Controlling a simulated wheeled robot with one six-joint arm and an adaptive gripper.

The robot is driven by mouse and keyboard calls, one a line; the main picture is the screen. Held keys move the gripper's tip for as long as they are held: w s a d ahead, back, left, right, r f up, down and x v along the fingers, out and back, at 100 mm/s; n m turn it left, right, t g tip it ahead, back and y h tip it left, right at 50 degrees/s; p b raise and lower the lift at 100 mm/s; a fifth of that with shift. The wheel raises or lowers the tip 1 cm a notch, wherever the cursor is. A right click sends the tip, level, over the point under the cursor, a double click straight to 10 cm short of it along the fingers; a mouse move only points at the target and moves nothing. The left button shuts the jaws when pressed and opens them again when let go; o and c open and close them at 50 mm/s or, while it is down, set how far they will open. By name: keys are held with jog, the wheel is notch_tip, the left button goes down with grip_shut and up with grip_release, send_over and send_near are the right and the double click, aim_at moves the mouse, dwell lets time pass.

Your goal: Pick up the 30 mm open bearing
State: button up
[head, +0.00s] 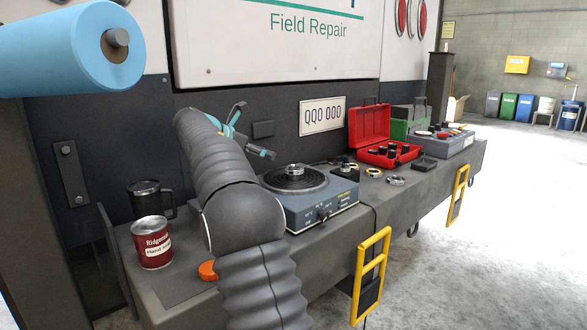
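Several small ring-shaped parts that look like bearings lie on the grey bench: a brassy ring (373,172), a silvery ring (395,181) and a dark piece with a pale ring (345,167). I cannot tell which is the 30 mm open bearing; size and seals are too small to read. My arm rises in front of the bench in a grey ribbed sleeve. Its teal and dark end (243,133) shows behind the sleeve, above the bench's left part and apart from the rings. The fingers are not clear, so I cannot see whether they are open or shut.
A blue-grey device (328,207) with a round plate and silvery part stands mid-bench. An open red case (370,125) holds dark round parts. Beyond are a small dark tray (424,164) and a grey box (452,146). A red can (152,243) and black mug (146,199) stand left.

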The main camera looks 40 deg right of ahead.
aim_at(290, 169)
jog(key=b+x, duration=0.1)
jog(key=x, duration=0.7)
jog(key=shift+f+b+x, duration=0.15)
jog(key=shift+b+x, duration=0.1)
jog(key=shift+x, duration=1.1)
jog(key=shift+f+b+x, duration=0.15)
jog(key=shift+b+x, duration=0.1)
jog(key=shift+x, duration=1.1)
jog(key=shift+s+a, duration=0.1)
jog(key=shift+a, duration=0.1)
jog(key=c, duration=1.4)
jog(key=shift+r, duration=0.1)
